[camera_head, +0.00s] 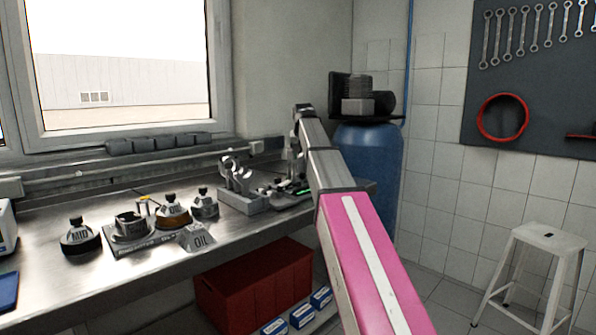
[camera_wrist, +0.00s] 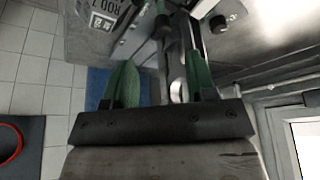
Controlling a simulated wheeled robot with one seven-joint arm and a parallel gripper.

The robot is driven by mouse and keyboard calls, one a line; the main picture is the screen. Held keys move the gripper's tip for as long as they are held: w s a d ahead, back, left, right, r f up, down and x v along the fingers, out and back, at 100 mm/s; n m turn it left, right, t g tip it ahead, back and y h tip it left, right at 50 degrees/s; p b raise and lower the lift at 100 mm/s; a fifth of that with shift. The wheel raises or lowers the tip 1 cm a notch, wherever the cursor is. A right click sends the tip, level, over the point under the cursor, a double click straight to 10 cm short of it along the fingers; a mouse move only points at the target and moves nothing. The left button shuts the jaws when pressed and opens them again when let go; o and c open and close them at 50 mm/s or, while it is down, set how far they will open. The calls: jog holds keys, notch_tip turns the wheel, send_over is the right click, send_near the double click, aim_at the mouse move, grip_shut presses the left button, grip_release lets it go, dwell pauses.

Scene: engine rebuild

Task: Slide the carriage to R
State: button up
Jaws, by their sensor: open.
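My gripper (camera_wrist: 160,62) is open in the wrist view, its green fingers spread on either side of a metal rail-like part (camera_wrist: 174,66). It reaches down at the far right end of the bench, where its green fingers show small in the head view (camera_head: 290,187). I cannot tell if either finger touches the metal part. The carriage is not clearly identifiable; the metal part between the fingers may belong to it. No R mark is readable.
A grey block labelled ROD (camera_wrist: 95,35) and a black knob (camera_wrist: 218,24) lie close to the fingers. A blue drum (camera_head: 375,165) stands behind my arm.

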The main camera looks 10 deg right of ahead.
jog(key=x, duration=0.5)
jog(key=w+x, duration=0.1)
jog(key=x, duration=0.4)
jog(key=shift+w, duration=0.15)
grip_shut()
jog(key=w+d, duration=0.1)
jog(key=d, duration=0.1)
jog(key=w+d, duration=0.4)
jog(key=d, duration=0.1)
jog(key=shift+w+d+r, duration=0.1)
